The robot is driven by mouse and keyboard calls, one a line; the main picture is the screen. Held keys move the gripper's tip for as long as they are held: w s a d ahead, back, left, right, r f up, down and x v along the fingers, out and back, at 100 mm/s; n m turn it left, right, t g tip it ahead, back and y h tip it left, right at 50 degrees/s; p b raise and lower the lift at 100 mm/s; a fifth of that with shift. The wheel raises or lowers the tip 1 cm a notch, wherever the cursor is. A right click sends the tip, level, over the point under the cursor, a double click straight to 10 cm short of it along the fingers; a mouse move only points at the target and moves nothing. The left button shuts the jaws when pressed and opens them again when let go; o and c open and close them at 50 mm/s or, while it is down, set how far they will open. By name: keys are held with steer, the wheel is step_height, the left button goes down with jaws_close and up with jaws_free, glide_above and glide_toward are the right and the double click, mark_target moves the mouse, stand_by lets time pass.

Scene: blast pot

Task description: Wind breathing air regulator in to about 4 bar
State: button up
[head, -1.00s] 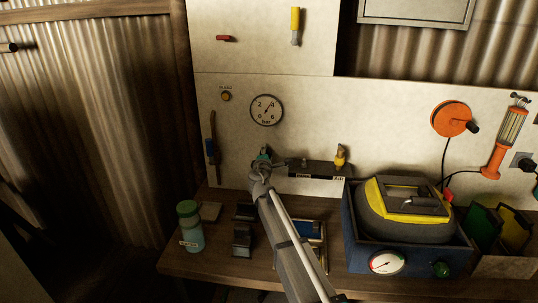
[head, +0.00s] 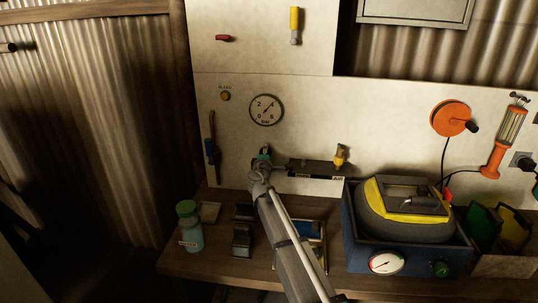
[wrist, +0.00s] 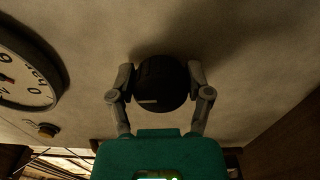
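The white round gauge marked "bar" (head: 266,110) hangs on the pale wall panel. Its needle points up and right, near the 4, but is too small to read exactly. The gauge also shows, cut off, at the left of the wrist view (wrist: 22,75). In the wrist view a round black knob (wrist: 162,88) with a pale mark on its lower left sits between the two fingers of my gripper (wrist: 162,76). The fingers appear to touch it on both sides. In the head view my gripper (head: 263,160) is at the wall below the gauge, and my arm hides the knob.
A dark manifold (head: 315,168) with a yellow fitting is on the wall right of my gripper. A teal bottle (head: 189,228) stands on the bench at left. A blue box (head: 358,232) holding a yellow and black case stands at right. A small brass knob (head: 225,95) is left of the gauge.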

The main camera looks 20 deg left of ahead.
steer(key=shift+o, duration=1.4)
steer(key=shift+s, duration=0.1)
steer(key=v, duration=1.2)
steer(key=shift+r, duration=0.1)
